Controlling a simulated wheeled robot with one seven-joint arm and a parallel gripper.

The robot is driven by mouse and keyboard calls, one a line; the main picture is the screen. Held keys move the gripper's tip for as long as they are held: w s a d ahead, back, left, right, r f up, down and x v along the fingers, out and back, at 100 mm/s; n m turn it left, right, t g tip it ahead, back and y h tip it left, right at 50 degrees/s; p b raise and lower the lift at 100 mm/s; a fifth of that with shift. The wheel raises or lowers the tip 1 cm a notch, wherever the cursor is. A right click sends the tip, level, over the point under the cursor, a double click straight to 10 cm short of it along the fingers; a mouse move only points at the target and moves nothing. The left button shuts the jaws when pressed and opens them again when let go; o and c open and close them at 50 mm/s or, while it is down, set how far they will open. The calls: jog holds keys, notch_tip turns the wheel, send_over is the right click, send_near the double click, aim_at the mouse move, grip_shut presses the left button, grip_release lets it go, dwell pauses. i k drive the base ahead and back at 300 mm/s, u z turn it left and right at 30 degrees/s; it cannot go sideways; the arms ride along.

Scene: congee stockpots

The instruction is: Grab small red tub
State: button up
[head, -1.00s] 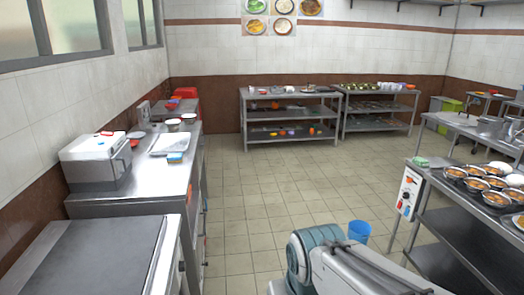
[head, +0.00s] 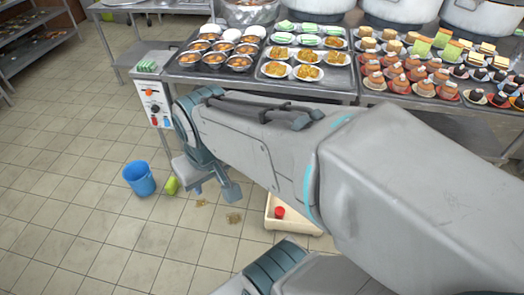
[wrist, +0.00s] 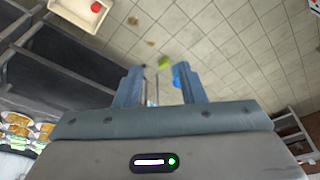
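A small red tub (head: 279,212) is in a cream bin (head: 290,225) on the floor, partly hidden below my arm in the head view. In the wrist view the red tub (wrist: 96,7) shows inside the bin (wrist: 80,22) at the top left edge. My gripper (head: 212,190) is above the floor, left of the bin in the head view and apart from the tub. In the wrist view my gripper (wrist: 158,90) has its two fingers spread, with nothing between them.
A blue bucket (head: 139,178) and a green object (head: 171,186) are on the tiled floor at left. Brown scraps (head: 233,218) lie near the bin. A steel counter (head: 250,88) with plates of food, cakes and large pots runs behind my arm. The left floor is mostly clear.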

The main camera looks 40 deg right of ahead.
aim_at(279, 211)
jog(key=z, duration=0.9)
jog(key=i, duration=0.85)
jog(key=z, duration=0.7)
